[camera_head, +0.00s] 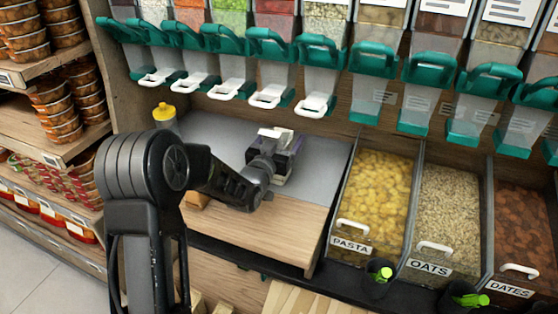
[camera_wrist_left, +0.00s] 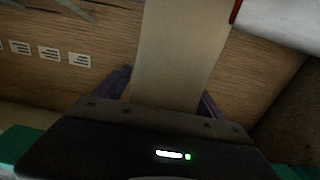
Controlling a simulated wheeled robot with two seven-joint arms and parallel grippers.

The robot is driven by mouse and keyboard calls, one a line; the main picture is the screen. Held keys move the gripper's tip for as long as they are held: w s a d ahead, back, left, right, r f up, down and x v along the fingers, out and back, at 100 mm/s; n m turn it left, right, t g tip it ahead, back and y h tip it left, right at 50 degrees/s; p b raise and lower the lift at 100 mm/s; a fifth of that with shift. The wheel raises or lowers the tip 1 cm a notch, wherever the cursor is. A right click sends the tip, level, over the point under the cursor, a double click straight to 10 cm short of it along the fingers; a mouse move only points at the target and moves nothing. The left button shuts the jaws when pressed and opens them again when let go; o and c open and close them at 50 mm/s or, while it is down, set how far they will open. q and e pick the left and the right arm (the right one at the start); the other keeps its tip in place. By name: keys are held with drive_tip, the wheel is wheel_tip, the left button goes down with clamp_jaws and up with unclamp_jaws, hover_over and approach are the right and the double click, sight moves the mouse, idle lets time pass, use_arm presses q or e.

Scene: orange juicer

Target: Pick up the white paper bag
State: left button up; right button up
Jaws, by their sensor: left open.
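My left gripper (camera_head: 278,160) is over the grey counter surface at the centre-left of the head view, its arm coming in from the left. It is open. In the left wrist view, a pale beige flat piece (camera_wrist_left: 180,50), which looks like the paper bag, stands between the two dark fingers of the left gripper (camera_wrist_left: 164,95). I cannot tell whether the fingers touch it. In the head view, a small white piece (camera_head: 273,132) shows at the gripper, and the gripper hides the rest there. My right gripper is not in view.
Dispensers with teal spouts (camera_head: 374,58) hang above the counter (camera_head: 215,125). A yellow-capped container (camera_head: 164,114) stands at the left. Bins of pasta (camera_head: 378,190), oats (camera_head: 447,200) and dates (camera_head: 523,215) are at the right. A wooden board (camera_head: 265,230) lies in front.

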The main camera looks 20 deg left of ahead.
use_arm(q)
drive_tip(key=shift+c, duration=0.4)
clamp_jaws()
idle(0.9)
